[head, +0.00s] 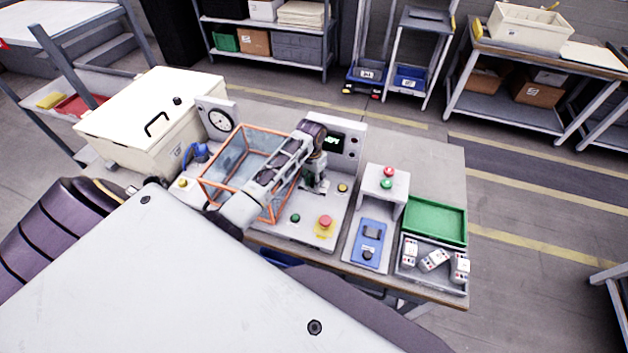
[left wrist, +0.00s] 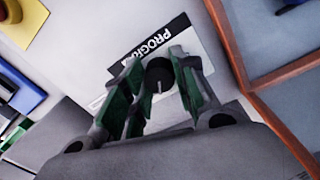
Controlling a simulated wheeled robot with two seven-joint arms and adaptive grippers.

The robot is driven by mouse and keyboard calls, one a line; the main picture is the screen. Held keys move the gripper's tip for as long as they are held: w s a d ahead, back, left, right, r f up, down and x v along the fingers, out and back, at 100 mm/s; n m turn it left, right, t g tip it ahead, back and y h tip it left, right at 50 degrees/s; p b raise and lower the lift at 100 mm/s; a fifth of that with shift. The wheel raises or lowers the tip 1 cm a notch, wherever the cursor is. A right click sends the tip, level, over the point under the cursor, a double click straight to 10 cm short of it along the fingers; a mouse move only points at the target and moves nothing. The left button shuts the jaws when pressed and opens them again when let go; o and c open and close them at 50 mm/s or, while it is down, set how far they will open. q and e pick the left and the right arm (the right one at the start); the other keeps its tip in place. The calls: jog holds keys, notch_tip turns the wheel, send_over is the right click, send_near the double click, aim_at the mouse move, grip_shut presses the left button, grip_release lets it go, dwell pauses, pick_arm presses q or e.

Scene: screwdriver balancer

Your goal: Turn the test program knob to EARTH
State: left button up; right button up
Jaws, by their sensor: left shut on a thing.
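The test program knob (left wrist: 159,75) is black with a pale pointer line and shows between the fingers in the left wrist view. Its pointer line lies toward the lower side of that picture. Beside it is a dark label (left wrist: 150,50) on a pale plate, partly readable as "PROGR"; the position names, including EARTH, cannot be read. My left gripper (head: 314,184) reaches over the orange-framed box to the grey test panel (head: 298,228). Its green-padded fingers (left wrist: 160,88) are shut on the knob from both sides. In the head view the gripper hides the knob. My right gripper is out of view.
The orange-framed clear box (head: 235,165) stands left of the gripper, close under my arm. A red button on a yellow plate (head: 325,232), a green button (head: 295,217) and a lit screen (head: 333,139) are nearby. A blue handheld unit (head: 369,240) and green tray (head: 435,220) lie right.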

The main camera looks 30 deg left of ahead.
aim_at(313, 180)
pick_arm(q)
jog(key=shift+r, duration=0.1)
dwell(0.3)
jog(key=o, duration=1.1)
jog(key=shift+c, duration=0.2)
notch_tip(313, 180, up, 12)
jog(key=shift+a, duration=0.3)
dwell(0.4)
